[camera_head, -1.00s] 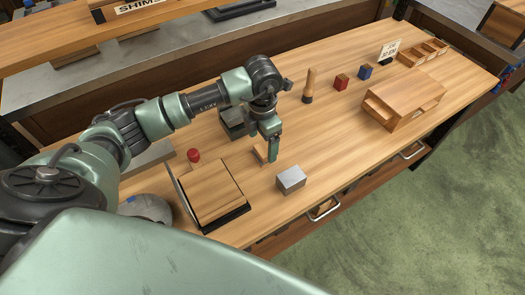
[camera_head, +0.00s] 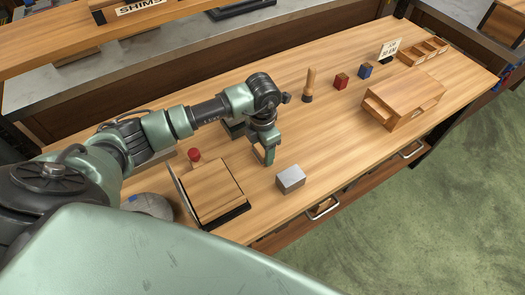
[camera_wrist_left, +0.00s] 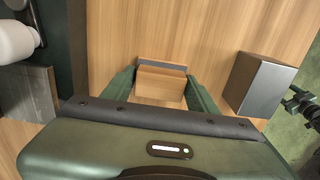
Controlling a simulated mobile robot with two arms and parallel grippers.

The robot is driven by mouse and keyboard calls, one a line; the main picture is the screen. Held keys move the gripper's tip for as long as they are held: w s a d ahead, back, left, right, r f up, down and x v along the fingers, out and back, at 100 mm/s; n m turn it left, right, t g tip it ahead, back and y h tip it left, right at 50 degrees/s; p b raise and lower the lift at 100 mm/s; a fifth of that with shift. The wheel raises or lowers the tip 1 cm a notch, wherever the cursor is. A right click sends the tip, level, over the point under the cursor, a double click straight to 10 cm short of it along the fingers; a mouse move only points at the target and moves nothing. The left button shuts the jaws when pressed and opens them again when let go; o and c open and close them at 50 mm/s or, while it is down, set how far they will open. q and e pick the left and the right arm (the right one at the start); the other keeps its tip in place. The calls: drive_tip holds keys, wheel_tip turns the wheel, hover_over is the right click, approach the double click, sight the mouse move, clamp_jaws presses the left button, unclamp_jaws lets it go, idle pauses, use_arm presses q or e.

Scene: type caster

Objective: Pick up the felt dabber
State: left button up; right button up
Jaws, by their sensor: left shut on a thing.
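The felt dabber, as I take it, is a small wooden block with a grey strip along its far edge; it shows in the left wrist view (camera_wrist_left: 160,82). My left gripper (camera_head: 266,156) points down at the middle of the bench in the head view. Its two green fingers are on either side of the block in the wrist view and shut on it. The fingers and wrist hide most of the block in the head view. I cannot tell whether it is clear of the bench top. My right gripper is not in view.
A grey metal-faced block (camera_head: 290,179) stands close right of my gripper. A wooden board on a black base (camera_head: 212,189) and a red knob (camera_head: 194,155) are to the left. A dark-footed wooden handle (camera_head: 310,84) and a wooden box (camera_head: 402,103) stand farther right.

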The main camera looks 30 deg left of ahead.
sight(262, 149)
use_arm(q)
drive_tip(key=shift+r, duration=0.1)
drive_tip(key=shift+r, duration=0.55)
wheel_tip(262, 149, up, 19)
drive_tip(key=b, duration=0.1)
drive_tip(key=shift+f+b, duration=0.15)
drive_tip(key=shift+b, duration=0.25)
